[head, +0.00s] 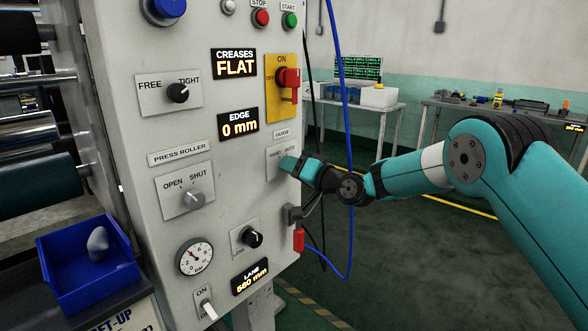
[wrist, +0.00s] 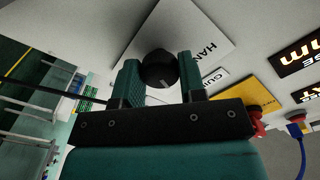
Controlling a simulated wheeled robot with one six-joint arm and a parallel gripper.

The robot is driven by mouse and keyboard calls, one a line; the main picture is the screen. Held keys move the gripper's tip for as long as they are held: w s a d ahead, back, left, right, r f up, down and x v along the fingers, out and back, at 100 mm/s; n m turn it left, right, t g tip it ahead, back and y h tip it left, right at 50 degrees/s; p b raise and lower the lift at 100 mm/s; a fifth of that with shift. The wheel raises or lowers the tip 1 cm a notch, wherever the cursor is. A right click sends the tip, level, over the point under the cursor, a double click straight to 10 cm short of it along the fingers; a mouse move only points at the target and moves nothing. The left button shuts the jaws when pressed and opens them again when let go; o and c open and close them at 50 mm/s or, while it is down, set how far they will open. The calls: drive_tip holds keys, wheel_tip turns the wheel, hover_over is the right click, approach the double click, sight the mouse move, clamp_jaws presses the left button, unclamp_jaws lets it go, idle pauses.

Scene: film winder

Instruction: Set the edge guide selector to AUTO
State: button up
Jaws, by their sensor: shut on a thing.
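The edge guide selector is a round black knob (wrist: 157,66) on a pale plate (head: 276,152) marked HAND and AUTO, with a GUIDE label (head: 282,133) above it. My gripper (head: 286,164) is at this plate, its teal fingers covering the knob in the head view. In the wrist view, the two fingers of my gripper (wrist: 159,72) sit on either side of the knob and are shut on it. The AUTO word is hidden in the wrist view, where only part of HAND shows. I cannot tell for sure which word the knob points to.
A yellow plate with a red ON/OFF switch (head: 289,78) is above the guide plate. A grey block with a red part (head: 299,240) and a hanging blue cable (head: 349,220) are by the panel's right edge. The EDGE display (head: 238,124) reads 0 mm.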

drive_tip(key=shift+m, duration=0.6)
drive_tip(key=o, duration=0.9)
drive_tip(key=shift+b+v, duration=1.85)
drive_tip(key=shift+v, duration=6.95)
